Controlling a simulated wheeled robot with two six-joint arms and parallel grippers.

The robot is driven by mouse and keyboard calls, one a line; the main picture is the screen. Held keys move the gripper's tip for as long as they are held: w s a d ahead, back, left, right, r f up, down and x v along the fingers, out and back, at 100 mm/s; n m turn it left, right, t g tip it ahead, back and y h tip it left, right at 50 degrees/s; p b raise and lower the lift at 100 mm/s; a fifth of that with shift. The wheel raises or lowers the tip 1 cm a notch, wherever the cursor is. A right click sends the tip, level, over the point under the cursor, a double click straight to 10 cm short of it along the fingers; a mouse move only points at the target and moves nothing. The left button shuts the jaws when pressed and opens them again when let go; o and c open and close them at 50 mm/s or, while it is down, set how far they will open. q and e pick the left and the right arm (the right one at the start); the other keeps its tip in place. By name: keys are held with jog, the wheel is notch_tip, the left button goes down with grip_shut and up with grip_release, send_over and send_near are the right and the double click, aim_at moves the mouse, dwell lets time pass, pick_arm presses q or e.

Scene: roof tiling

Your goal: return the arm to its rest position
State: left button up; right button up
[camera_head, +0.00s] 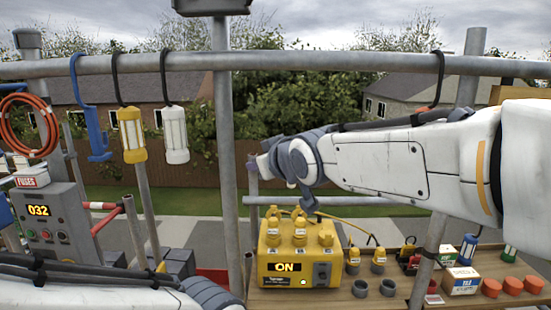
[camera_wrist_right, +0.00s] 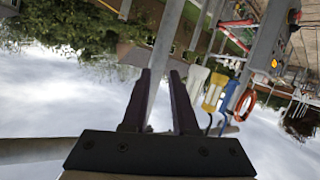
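My right arm (camera_head: 400,165) reaches in from the right of the head view at mid-height, in front of the scaffold pipes. Its right gripper (camera_head: 255,165) is raised above the yellow power box, near the upright pole. In the right wrist view the two dark fingers of this gripper (camera_wrist_right: 162,75) stand apart with nothing held between them. My left arm (camera_head: 100,288) lies along the bottom left edge of the head view. Its gripper is outside the picture.
The yellow box (camera_head: 285,268) reads "ON" on a wooden shelf (camera_head: 340,300) with cups and small boxes. A horizontal pipe (camera_head: 330,61) crosses above, with yellow (camera_head: 131,135) and white (camera_head: 175,135) lamps hanging. A grey control panel (camera_head: 48,225) stands left.

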jog(key=s+d+f+g+h+b, duration=0.1)
jog(key=s+f+g, duration=0.3)
jog(key=s+f, duration=0.55)
jog(key=s+d+f+g+h+b, duration=0.1)
jog(key=s+f+g+h, duration=0.15)
jog(key=s+f, duration=0.7)
jog(key=s+d+f+g, duration=0.3)
jog(key=s+f, duration=0.3)
jog(key=s+d+f+g+h+b, duration=0.1)
jog(key=s+d+f+g, duration=0.2)
jog(key=s+f, duration=0.2)
jog(key=shift+s+f, duration=0.4)
jog(key=shift+s, duration=0.65)
